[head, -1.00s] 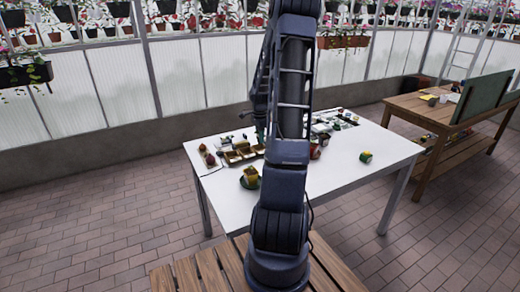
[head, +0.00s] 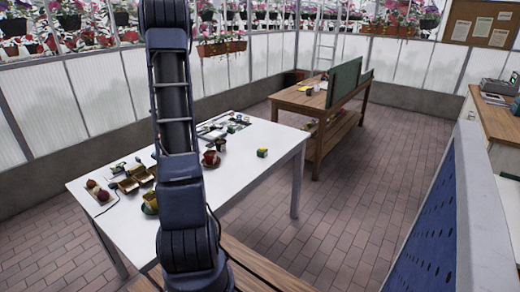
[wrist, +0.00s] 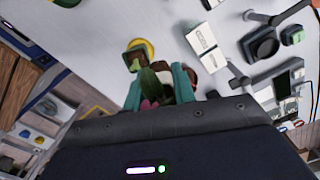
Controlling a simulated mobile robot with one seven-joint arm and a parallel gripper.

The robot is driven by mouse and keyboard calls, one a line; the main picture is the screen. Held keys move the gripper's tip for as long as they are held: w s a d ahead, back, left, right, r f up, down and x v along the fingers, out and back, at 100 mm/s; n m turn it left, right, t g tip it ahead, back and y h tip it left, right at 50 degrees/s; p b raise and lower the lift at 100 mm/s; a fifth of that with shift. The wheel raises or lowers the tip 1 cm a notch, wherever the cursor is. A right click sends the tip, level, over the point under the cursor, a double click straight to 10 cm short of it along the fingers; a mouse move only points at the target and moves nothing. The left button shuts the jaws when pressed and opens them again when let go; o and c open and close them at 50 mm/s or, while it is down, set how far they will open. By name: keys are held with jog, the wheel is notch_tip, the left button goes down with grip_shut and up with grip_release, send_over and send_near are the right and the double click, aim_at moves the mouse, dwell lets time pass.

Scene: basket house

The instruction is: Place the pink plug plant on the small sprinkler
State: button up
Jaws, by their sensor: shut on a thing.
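My gripper (wrist: 157,82) shows in the wrist view with its two teal fingers shut on a small plant with green leaves and a bit of pink, which I take to be the pink plug plant (wrist: 152,88). The plant is partly hidden by the fingers and gripper body. The white table (wrist: 170,22) lies beyond it. In the head view my own arm hides the gripper and plant. I cannot tell which of the small items is the small sprinkler.
The white table (head: 235,178) holds a tray with red round things (head: 100,194), small boxes (head: 130,183), a red pot (head: 210,158) and a yellow-green cube (head: 262,152). Its right end is mostly clear. A wooden bench (head: 300,103) stands behind. A blue perforated panel (head: 425,235) is close at right.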

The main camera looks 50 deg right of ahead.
jog(key=s+d+r+m, duration=0.1)
jog(key=s+d+m, duration=0.25)
jog(key=d, duration=0.75)
jog(key=s+d+r+m, duration=0.1)
jog(key=s+d+m, duration=0.25)
jog(key=d, duration=0.75)
notch_tip(320, 180, up, 2)
jog(key=m, duration=0.6)
send_over(262, 148)
jog(key=f, duration=1.9)
jog(key=shift+w+d+f, duration=0.1)
jog(key=shift+d+f, duration=0.1)
jog(key=shift+f, duration=0.1)
jog(key=shift+f, duration=0.15)
jog(key=o, duration=0.9)
jog(key=shift+o, duration=0.2)
